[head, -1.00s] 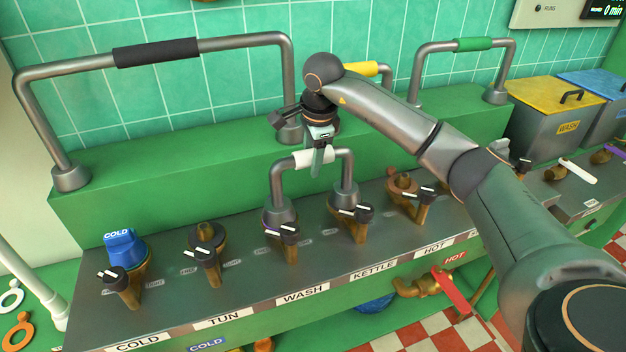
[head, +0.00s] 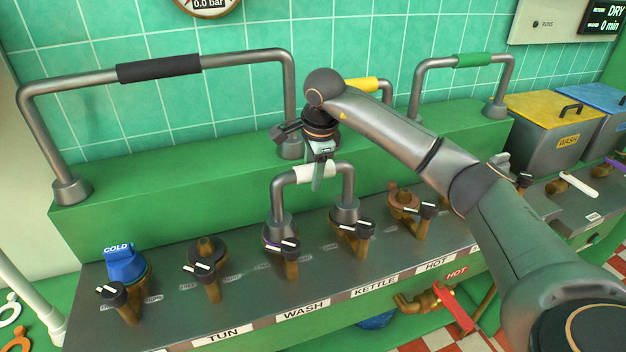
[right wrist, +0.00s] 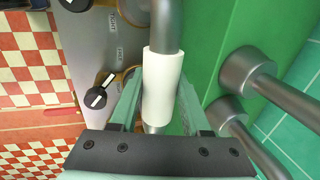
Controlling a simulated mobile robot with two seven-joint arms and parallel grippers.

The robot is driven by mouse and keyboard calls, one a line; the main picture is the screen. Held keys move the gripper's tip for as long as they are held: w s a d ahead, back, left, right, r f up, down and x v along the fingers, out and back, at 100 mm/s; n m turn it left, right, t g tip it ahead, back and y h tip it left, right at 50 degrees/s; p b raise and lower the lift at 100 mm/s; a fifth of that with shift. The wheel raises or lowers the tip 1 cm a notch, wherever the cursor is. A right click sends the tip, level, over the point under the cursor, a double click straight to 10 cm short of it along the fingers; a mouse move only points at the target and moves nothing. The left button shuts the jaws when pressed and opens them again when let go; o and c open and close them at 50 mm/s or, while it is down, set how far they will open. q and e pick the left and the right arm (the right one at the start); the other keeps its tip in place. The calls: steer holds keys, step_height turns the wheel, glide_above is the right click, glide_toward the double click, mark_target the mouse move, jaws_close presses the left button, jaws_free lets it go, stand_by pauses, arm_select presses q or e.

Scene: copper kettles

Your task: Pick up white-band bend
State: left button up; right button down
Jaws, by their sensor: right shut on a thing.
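The white-band bend is a grey U-shaped pipe with a white sleeve (head: 315,172) across its top. It stands upright over the WASH and KETTLE positions of the panel, its two flanged ends at the ports there; I cannot tell whether they are fully seated. My right gripper (head: 318,178) comes down from above and is shut on the white sleeve. In the right wrist view the sleeve (right wrist: 162,88) lies between the two fingers (right wrist: 158,105). My left gripper is not in view.
Black-handled valves line the metal panel (head: 160,315). A blue COLD cap (head: 124,265) is at the left. Behind, bends with black (head: 160,68), yellow (head: 362,85) and green (head: 473,60) bands stand on the green ledge. Lidded bins (head: 550,120) stand at right.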

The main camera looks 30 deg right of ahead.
mark_target(312, 164)
step_height(312, 164, up, 3)
steer(key=shift+w+r, duration=0.1)
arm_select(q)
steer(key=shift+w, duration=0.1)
arm_select(e)
steer(key=s+r, duration=0.9)
steer(key=s, duration=0.5)
steer(key=shift+a+r, duration=0.15)
steer(key=shift+r, duration=0.25)
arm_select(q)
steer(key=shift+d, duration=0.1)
